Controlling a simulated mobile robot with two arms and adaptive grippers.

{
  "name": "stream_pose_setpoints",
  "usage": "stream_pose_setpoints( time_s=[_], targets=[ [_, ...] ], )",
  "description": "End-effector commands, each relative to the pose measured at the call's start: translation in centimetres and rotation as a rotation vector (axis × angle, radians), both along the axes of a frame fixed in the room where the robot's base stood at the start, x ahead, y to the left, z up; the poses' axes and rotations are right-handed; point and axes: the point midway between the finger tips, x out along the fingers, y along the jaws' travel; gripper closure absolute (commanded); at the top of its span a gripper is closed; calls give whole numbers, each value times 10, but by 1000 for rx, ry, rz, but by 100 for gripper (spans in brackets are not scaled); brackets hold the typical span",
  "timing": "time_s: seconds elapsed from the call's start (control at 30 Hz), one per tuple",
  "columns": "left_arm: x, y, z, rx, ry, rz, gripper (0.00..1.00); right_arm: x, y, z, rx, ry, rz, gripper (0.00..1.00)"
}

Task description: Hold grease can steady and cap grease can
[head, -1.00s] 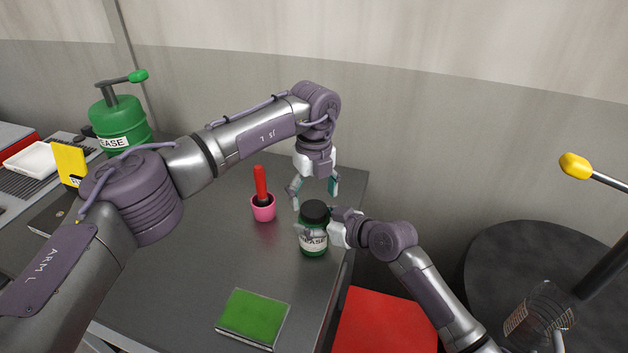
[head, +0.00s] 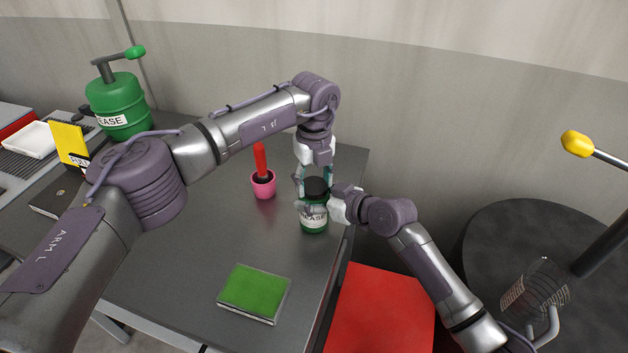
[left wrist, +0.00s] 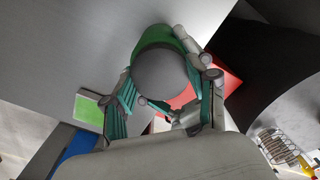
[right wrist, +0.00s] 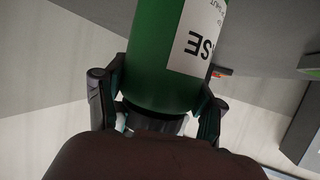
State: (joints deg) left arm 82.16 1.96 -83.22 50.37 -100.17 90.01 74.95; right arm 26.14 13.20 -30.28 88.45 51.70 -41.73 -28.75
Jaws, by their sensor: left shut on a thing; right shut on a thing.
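The green grease can (head: 313,222) stands upright near the right edge of the table, its white label partly covered. My right gripper (head: 325,208) is shut on its side; in the right wrist view the green can body (right wrist: 158,60) lies between the fingers. The dark cap (head: 316,187) sits at the top of the can. My left gripper (head: 314,183) is above, pointing down, shut on the cap. In the left wrist view the round grey cap top (left wrist: 162,76) lies between the teal fingers, with green can (left wrist: 172,38) behind. Whether the cap is fully seated cannot be told.
A pink cup (head: 263,187) with a red-handled tool stands just left of the can. A green pad (head: 254,290) lies at the front of the table (head: 190,260). A large green grease pump (head: 118,103) stands at the back left. A red surface (head: 380,310) is below right.

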Motion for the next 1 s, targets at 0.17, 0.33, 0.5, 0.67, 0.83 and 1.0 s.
stream_pose_setpoints(
  time_s=[0.17, 0.33, 0.5, 0.67, 0.83, 1.0],
  targets=[
    [0, 0, 0, 0, -1, -73, 84, 0, 0, 0, 1, -1, 0, 100],
    [0, 0, 0, 1, -2, -386, 84, 0, 0, 0, 1, -1, 0, 100],
    [0, 0, 0, 0, -1, -759, 84, 0, 0, 0, 1, -1, 0, 100],
    [0, 0, 0, 0, -1, -1109, 84, 0, 0, 0, 1, 0, 1, 100],
    [1, 0, -1, 1, -1, -1480, 84, 0, 0, 0, 1, 0, 1, 100],
    [1, 1, -1, 0, 0, -1823, 84, 0, 0, 0, 1, 0, 1, 100]
  ],
)
